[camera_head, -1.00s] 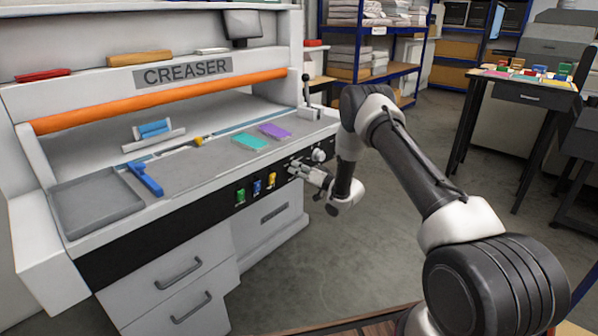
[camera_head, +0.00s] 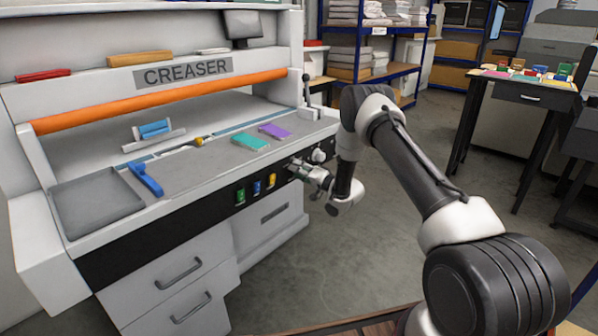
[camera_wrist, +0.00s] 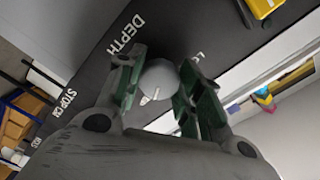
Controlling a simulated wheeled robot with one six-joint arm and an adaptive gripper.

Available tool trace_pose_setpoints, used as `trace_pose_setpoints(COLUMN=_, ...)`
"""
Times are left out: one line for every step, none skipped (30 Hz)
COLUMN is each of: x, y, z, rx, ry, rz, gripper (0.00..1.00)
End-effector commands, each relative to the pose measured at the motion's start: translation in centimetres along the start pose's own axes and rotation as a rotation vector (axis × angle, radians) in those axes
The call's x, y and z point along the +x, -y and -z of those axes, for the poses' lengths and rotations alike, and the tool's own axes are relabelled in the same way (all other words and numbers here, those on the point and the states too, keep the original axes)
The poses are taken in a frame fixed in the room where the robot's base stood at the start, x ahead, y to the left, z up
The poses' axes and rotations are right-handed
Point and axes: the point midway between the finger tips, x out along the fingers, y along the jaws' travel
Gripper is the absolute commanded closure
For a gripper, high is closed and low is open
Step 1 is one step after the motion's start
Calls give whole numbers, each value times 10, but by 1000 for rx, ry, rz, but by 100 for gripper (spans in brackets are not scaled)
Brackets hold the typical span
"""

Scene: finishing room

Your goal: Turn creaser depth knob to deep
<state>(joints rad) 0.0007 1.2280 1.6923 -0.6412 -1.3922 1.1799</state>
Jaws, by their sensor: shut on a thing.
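The depth knob (camera_wrist: 160,80) is a round grey-white knob on the creaser's black front panel. It shows between my finger pads in the wrist view, beside the printed word DEPTH. A short white mark shows on the knob, pointing to the lower left of that view. My gripper (camera_wrist: 160,88) is shut on the knob, with a green-edged finger on either side. In the head view my gripper (camera_head: 296,167) is at the right part of the panel of the creaser (camera_head: 183,72), and its fingers hide the knob there. A label beginning with L is partly hidden by a finger.
A second white knob (camera_head: 319,155) sits to the right of my gripper. Green, blue and yellow switches (camera_head: 257,187) are to its left. A lever (camera_head: 307,92) stands above on the creaser's right end. The floor (camera_head: 400,220) right of the creaser is clear.

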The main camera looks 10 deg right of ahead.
Motion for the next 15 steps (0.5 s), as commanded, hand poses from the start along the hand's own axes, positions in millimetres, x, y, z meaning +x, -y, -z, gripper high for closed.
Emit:
trace_pose_setpoints(x=0, y=0, z=2, rx=-1, ry=-3, rz=0, gripper=88)
trace_pose_setpoints(x=0, y=0, z=2, rx=-1, ry=-3, rz=-1, gripper=88)
trace_pose_setpoints(x=0, y=0, z=2, rx=-1, ry=-3, rz=0, gripper=88)
trace_pose_setpoints(x=0, y=0, z=2, rx=-1, ry=-3, rz=0, gripper=62)
trace_pose_setpoints(x=0, y=0, z=2, rx=-1, ry=-3, rz=0, gripper=56)
trace_pose_setpoints(x=0, y=0, z=1, rx=-1, ry=-3, rz=0, gripper=49)
trace_pose_setpoints(x=0, y=0, z=1, rx=-1, ry=-2, rz=0, gripper=44)
trace_pose_setpoints(x=0, y=0, z=1, rx=-1, ry=-2, rz=0, gripper=43)
trace_pose_setpoints(x=0, y=0, z=1, rx=-1, ry=-2, rz=0, gripper=43)
trace_pose_setpoints(x=0, y=0, z=1, rx=-1, ry=-2, rz=0, gripper=43)
trace_pose_setpoints(x=0, y=0, z=1, rx=-1, ry=-2, rz=0, gripper=43)
trace_pose_setpoints(x=0, y=0, z=1, rx=-1, ry=-1, rz=0, gripper=43)
trace_pose_setpoints(x=0, y=0, z=1, rx=-1, ry=-1, rz=0, gripper=43)
trace_pose_setpoints(x=0, y=0, z=1, rx=-1, ry=-1, rz=0, gripper=43)
trace_pose_setpoints(x=0, y=0, z=0, rx=-1, ry=-1, rz=0, gripper=43)
